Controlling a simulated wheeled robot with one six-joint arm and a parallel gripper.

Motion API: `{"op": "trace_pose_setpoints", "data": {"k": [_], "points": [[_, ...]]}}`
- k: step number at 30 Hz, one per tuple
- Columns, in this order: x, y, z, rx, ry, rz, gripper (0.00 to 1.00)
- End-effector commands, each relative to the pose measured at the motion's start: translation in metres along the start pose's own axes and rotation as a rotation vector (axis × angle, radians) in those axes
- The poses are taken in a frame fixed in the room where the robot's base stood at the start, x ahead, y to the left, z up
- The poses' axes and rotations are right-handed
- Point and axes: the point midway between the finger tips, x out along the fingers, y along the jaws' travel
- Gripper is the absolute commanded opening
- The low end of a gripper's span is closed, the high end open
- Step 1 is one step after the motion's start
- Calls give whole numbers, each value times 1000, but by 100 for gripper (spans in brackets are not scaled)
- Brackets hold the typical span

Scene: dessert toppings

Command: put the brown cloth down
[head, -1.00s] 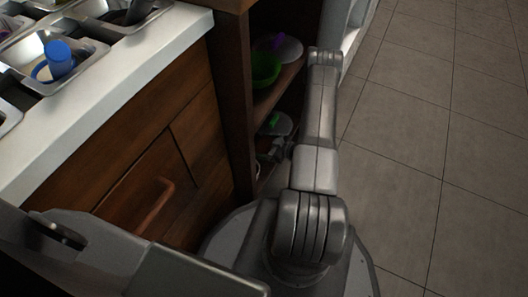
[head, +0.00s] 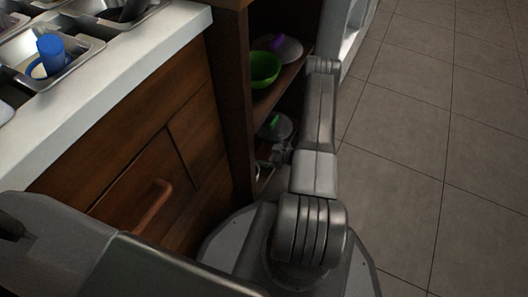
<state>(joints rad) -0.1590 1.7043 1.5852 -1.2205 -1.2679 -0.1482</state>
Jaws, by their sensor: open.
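No brown cloth shows clearly in the head view. What looks like my gripper (head: 281,153) is a small grey shape at the lower opening of the wooden shelf unit (head: 233,105). It is mostly hidden behind my arm link and is too small and dark to show its fingertips in detail. It appears open, and I see nothing held in it.
A green bowl (head: 263,69) and a purple-handled lid (head: 288,48) sit on the upper shelf. A green-handled lid (head: 277,128) is below. At left is a white counter (head: 150,60) with metal trays and a blue cup (head: 52,55). Open tiled floor (head: 440,130) is at right.

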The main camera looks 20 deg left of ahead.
Motion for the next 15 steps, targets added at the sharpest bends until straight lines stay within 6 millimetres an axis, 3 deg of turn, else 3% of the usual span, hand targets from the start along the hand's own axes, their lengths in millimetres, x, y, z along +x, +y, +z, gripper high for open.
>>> {"op": "trace_pose_setpoints", "data": {"k": [15], "points": [[-80,1,-2,2,-1,5,95]]}}
